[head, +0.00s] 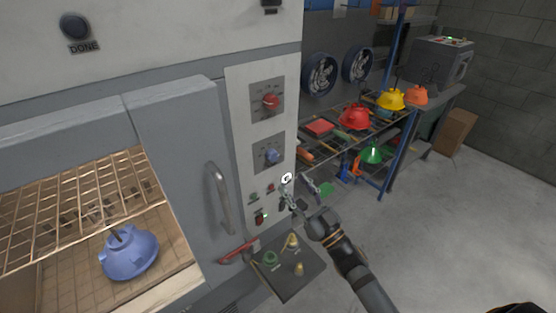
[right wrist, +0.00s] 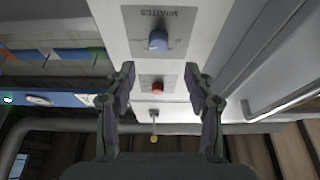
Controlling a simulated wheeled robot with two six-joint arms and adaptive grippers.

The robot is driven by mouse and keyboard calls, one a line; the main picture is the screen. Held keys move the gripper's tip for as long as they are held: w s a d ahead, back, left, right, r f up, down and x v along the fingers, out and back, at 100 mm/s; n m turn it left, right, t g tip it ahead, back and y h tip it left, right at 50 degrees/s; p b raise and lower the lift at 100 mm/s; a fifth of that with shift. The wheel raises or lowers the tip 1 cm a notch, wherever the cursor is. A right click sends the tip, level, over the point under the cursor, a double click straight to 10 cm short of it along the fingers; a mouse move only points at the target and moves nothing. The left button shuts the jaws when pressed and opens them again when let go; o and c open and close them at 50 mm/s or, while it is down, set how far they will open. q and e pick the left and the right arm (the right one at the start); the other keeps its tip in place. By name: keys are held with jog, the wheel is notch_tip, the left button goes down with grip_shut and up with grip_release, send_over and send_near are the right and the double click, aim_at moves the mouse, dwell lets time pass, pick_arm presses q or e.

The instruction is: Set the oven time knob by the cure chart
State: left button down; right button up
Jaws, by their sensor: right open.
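The oven's control panel (head: 265,135) carries a red knob (head: 270,102) above a blue knob (head: 271,156). In the right wrist view the blue knob (right wrist: 158,41) sits on a plate marked MINUTES, upside down in that picture, with the red knob (right wrist: 157,87) beyond it. My right gripper (head: 298,184) is open and empty, below and right of the blue knob in the head view. In the wrist view its fingertips (right wrist: 160,76) are spread, with the panel beyond them. I cannot read the knobs' exact settings. I cannot make out a cure chart. My left gripper is not in view.
The oven door handle (head: 220,198) stands out left of the panel. A blue hood (head: 130,252) is inside the open oven. A dark tray (head: 290,278) with small parts lies below the panel. A rack (head: 335,140) with coloured hoods stands at right; open floor lies before it.

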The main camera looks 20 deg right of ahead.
aim_at(275, 159)
jog(key=p+x, duration=0.3)
jog(key=x, duration=0.5)
jog(key=shift+w, duration=0.4)
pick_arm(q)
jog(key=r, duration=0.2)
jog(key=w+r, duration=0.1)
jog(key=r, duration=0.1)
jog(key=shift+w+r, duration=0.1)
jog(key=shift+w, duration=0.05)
pick_arm(e)
grip_shut()
